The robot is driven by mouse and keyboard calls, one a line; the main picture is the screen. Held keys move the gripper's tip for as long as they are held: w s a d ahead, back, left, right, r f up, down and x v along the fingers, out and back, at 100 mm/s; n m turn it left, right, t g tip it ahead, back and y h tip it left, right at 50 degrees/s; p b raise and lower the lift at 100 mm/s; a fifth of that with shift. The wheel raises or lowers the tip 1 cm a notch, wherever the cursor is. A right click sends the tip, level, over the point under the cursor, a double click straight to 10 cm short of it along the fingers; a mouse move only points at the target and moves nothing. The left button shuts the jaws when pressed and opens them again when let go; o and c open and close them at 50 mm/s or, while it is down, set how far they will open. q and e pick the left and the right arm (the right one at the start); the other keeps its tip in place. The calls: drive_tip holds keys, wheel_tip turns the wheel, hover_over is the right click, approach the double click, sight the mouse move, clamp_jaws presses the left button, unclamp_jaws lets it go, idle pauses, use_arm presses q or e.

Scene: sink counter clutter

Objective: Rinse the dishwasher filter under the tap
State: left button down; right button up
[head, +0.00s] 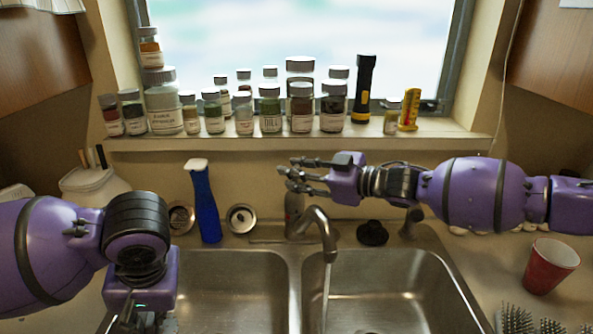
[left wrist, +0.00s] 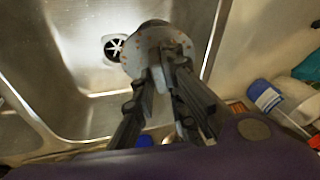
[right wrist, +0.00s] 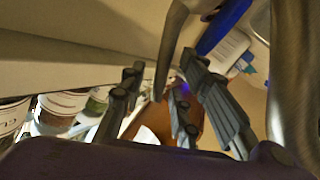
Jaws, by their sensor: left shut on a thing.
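The dishwasher filter (left wrist: 138,62), a pale grey disc with rusty specks, shows in the left wrist view over the steel sink basin. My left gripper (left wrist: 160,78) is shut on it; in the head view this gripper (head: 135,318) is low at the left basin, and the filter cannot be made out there. The tap (head: 322,228) stands between the two basins, and a thin stream of water (head: 326,295) seems to fall from its spout. My right gripper (head: 300,176) is open and empty, above and behind the tap; its spread fingers show in the right wrist view (right wrist: 165,95).
A black stopper (head: 372,233) lies behind the right basin (head: 385,285). A red cup (head: 550,266) and bristly brushes (head: 516,320) are at the right. Several jars (head: 270,110) and a flashlight (head: 364,88) line the sill.

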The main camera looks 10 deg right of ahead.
drive_tip(key=v, duration=1.1)
drive_tip(key=shift+s+d, duration=0.15)
drive_tip(key=shift+d, duration=0.1)
